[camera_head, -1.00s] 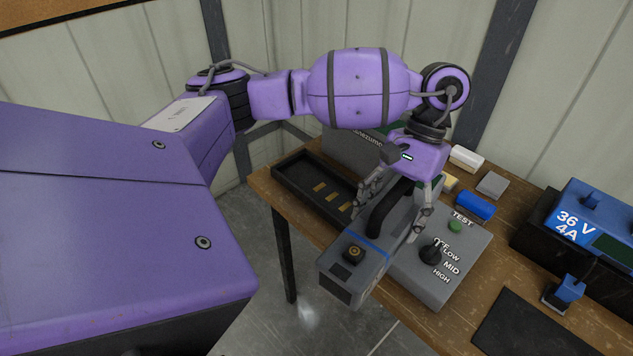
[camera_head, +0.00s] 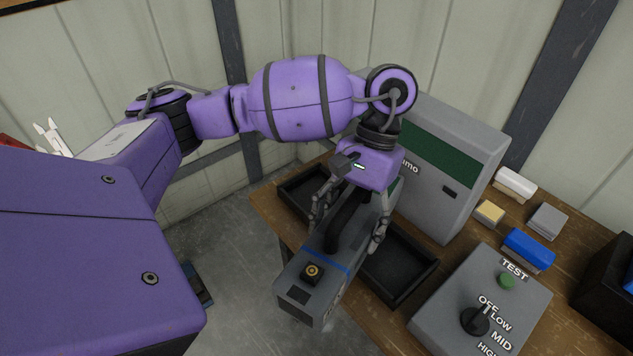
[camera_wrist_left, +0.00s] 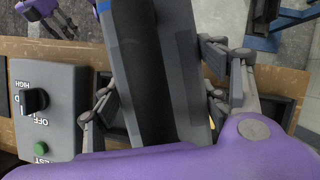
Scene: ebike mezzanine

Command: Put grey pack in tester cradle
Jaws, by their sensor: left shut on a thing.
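The grey pack (camera_head: 318,280) has a blue stripe, a black carry handle and a round socket on its end. I cannot tell whether the pack touches the cradle. In the left wrist view the pack (camera_wrist_left: 182,70) runs between the fingers. What looks like my right gripper (camera_wrist_left: 52,18) shows at that view's top left, its opening unclear.
A grey cabinet with a green panel (camera_head: 445,165) stands behind the cradle. A control box (camera_head: 480,305) with a knob and green TEST button stands to the right. White, yellow, grey and blue blocks (camera_head: 528,250) lie beyond it. A dark box (camera_head: 610,295) is at the right edge.

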